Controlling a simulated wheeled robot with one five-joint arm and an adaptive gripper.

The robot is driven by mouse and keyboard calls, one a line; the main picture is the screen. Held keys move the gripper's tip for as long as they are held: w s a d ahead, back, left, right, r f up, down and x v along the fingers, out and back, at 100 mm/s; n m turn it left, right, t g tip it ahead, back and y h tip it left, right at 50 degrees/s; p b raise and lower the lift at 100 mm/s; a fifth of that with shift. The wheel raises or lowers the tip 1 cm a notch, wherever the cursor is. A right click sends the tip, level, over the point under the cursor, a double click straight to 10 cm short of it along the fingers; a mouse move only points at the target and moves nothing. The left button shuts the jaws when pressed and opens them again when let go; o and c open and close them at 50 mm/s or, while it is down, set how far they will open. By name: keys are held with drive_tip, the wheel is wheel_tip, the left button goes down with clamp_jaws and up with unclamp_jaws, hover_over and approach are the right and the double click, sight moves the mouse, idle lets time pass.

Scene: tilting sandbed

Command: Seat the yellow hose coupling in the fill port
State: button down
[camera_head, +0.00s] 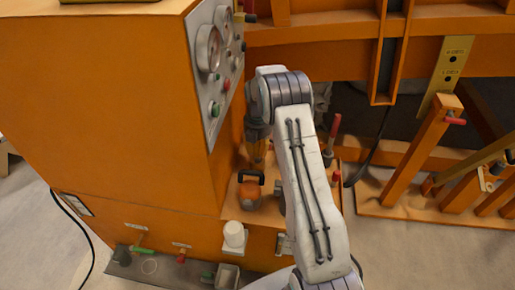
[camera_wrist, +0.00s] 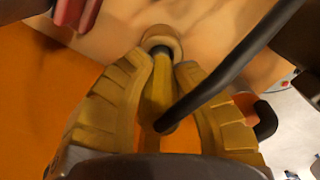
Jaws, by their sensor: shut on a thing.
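In the wrist view my gripper (camera_wrist: 164,70) is shut on the yellow hose coupling (camera_wrist: 156,90), which lies between its two ribbed yellow fingers. The coupling points away from the camera. Its far end meets a pale round ring (camera_wrist: 161,40) with a dark middle; I cannot tell whether this is the fill port or whether the coupling is inside it. In the head view my gripper (camera_head: 257,150) points down beside the orange cabinet, above its lower ledge. The coupling is not clear there, and my arm hides part of the ledge.
A black hose or bar (camera_wrist: 225,78) crosses the wrist view. A round orange thing with a black handle (camera_head: 249,194) stands below my gripper. A white cap (camera_head: 234,234) and a red lever (camera_head: 332,135) are nearby. The gauge panel (camera_head: 215,75) is close at left.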

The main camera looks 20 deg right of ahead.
drive_tip(key=shift+f+b, duration=0.6)
drive_tip(key=shift+f, duration=0.35)
drive_tip(key=c, duration=1)
unclamp_jaws()
drive_tip(key=shift+r, duration=0.1)
wheel_tip(320, 180, up, 12)
drive_tip(key=shift+s+f, duration=0.1)
